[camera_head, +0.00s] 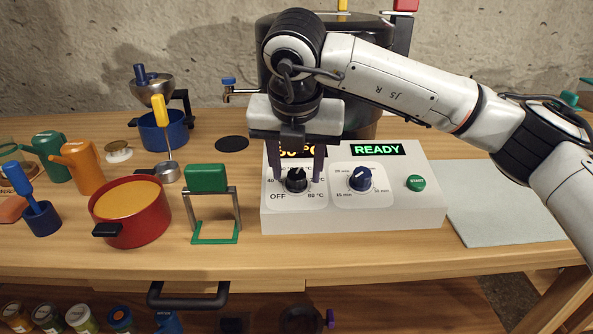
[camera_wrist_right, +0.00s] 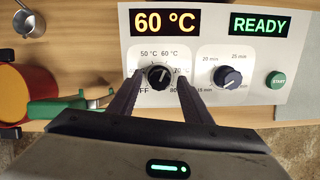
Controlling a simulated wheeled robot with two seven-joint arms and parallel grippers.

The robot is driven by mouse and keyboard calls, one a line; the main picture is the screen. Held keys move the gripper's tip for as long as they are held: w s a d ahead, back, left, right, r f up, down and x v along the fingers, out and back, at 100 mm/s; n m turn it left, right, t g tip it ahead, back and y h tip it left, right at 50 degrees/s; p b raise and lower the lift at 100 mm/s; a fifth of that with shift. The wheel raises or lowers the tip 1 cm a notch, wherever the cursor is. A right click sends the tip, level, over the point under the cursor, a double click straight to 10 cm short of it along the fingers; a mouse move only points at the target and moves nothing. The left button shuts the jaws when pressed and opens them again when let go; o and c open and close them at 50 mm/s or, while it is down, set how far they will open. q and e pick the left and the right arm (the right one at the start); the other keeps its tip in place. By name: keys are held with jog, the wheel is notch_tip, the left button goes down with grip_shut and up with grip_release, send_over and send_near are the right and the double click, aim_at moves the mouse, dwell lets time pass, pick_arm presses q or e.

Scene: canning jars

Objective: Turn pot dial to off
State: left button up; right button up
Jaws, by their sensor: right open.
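The pot's white control panel (camera_head: 400,213) stands on the bench in front of the large dark pot (camera_head: 360,124). Its black temperature dial (camera_head: 297,182) is on the left side, with marks from OFF to 80 °C; the dial also shows in the right wrist view (camera_wrist_right: 158,76). The display reads 60 °C (camera_wrist_right: 165,23) and a second one reads READY (camera_wrist_right: 258,24). My right gripper (camera_head: 300,180) is open, with one finger on each side of the temperature dial. I cannot tell whether the fingers touch it. My left gripper is not in view.
A blue timer dial (camera_head: 361,179) and green START button (camera_head: 416,183) sit right of the temperature dial. A green-handled stand (camera_head: 206,179) and red pot (camera_head: 140,226) stand to the left. A pale mat (camera_head: 500,215) lies clear at right.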

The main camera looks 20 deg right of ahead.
jog(key=shift+w+f, duration=0.2)
jog(key=shift+f, duration=0.3)
jog(key=shift+c, duration=0.3)
jog(key=c, duration=1)
